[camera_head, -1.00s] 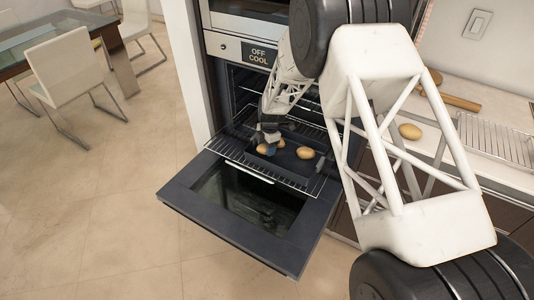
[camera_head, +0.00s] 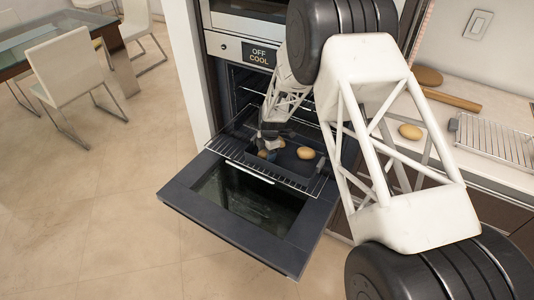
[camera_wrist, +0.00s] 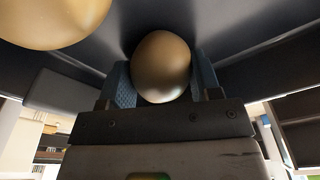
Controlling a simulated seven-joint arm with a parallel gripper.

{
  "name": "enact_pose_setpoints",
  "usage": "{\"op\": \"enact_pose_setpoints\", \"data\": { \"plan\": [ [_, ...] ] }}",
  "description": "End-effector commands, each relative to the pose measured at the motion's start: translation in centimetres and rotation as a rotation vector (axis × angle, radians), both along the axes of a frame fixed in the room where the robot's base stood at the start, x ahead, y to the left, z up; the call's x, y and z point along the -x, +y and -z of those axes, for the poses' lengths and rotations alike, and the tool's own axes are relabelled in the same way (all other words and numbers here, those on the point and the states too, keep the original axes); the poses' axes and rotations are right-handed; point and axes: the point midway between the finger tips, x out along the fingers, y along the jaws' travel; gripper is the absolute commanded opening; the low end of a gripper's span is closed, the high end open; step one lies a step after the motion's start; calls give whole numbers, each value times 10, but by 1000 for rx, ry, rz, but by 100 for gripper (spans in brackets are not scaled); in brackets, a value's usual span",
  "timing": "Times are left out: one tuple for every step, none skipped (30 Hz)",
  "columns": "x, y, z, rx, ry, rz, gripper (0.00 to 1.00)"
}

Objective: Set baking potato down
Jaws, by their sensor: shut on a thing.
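My gripper (camera_head: 270,147) is low over the dark baking tray (camera_head: 290,167) on the oven rack. In the wrist view my gripper (camera_wrist: 163,78) has its blue-padded fingers on both sides of a brown baking potato (camera_wrist: 160,62), shut on it. The potato sits at or very near the dark tray surface; whether it touches cannot be told. A second potato (camera_wrist: 52,18) shows close by at the wrist view's upper left. In the head view one potato (camera_head: 306,153) lies clear on the tray's right part. Potatoes around the fingers are partly hidden by my gripper.
The oven door (camera_head: 245,215) is folded down in front, with the wire rack (camera_head: 232,150) pulled out above it. The oven display (camera_head: 258,55) reads OFF COOL. The counter at right holds another potato (camera_head: 411,131), a rolling pin (camera_head: 452,99) and a wire rack (camera_head: 495,140).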

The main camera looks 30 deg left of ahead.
Motion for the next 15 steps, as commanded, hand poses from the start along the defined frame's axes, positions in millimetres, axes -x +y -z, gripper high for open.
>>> {"op": "enact_pose_setpoints", "data": {
  "plan": [
    [0, 0, 0, 0, 0, 0, 30],
    [0, 0, 0, 0, 0, 0, 30],
    [0, 0, 1, 0, 0, 0, 30],
    [0, 0, 1, 0, 0, 0, 30],
    [0, 0, 2, 0, 0, 0, 30],
    [0, 0, 3, 0, 0, 0, 30],
    [0, 0, 3, 0, 0, 0, 61],
    [0, 0, 3, 0, 0, 0, 65],
    [0, 0, 3, 0, 0, 0, 71],
    [0, 0, 3, 0, 0, 0, 76],
    [0, 0, 3, 0, 0, 0, 81],
    [0, 0, 3, 0, 0, 0, 84],
    [0, 0, 3, 0, 0, 0, 84],
    [0, 0, 3, 0, 0, 0, 84],
    [0, 0, 3, 0, 0, 0, 84]
  ]
}}
